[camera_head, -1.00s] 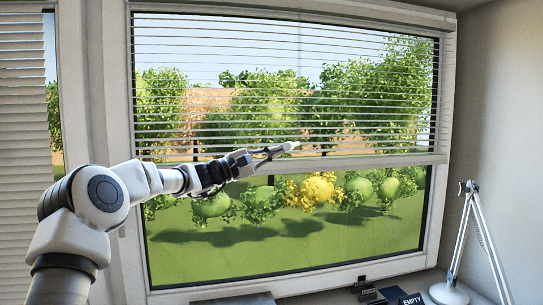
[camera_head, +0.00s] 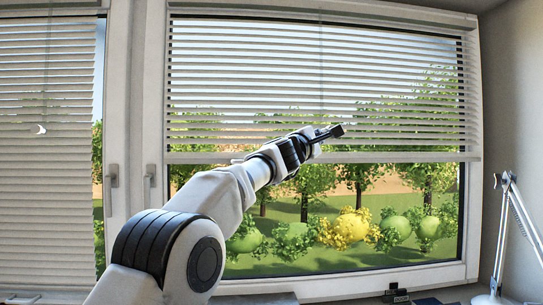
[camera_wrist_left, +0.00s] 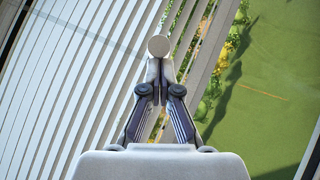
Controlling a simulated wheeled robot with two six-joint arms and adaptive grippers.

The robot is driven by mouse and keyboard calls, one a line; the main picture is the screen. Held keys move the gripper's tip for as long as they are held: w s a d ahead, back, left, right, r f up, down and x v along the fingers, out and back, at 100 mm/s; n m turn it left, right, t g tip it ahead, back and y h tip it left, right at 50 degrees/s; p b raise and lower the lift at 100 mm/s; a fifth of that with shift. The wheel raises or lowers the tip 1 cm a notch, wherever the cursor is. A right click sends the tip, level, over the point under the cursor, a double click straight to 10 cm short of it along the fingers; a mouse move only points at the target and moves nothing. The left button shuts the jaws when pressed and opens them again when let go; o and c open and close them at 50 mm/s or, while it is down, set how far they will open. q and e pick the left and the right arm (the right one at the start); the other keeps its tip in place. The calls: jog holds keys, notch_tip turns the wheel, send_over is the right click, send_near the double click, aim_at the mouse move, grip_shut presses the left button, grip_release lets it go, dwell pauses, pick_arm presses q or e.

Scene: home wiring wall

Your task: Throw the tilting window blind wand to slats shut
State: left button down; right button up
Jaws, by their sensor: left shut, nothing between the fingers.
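The window blind (camera_head: 250,85) hangs over the upper part of the right window. Its slats are tilted, with strips of the outdoors showing between them. A thin vertical line, which looks like the wand (camera_head: 323,65), runs down the blind toward my left gripper (camera_head: 337,131). That gripper is shut, in front of the blind's lower part. In the left wrist view, its fingers (camera_wrist_left: 158,82) meet just below a pale round disc (camera_wrist_left: 160,46), perhaps the wand's end. I cannot tell whether they touch. My right gripper is out of view.
A second blind (camera_head: 45,200) covers the left window, with a pale crescent-shaped piece (camera_head: 39,129) in front of it. Window handles (camera_head: 150,177) sit on the frame between. A white desk lamp (camera_head: 503,235) stands at the right. Small dark items (camera_head: 397,294) lie along the sill.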

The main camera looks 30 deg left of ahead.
pick_arm(q)
jog(key=w+d+n+y+p, duration=0.3)
jog(key=d+y+p, duration=0.2)
jog(key=shift+w+d+y, duration=0.3)
dwell(0.6)
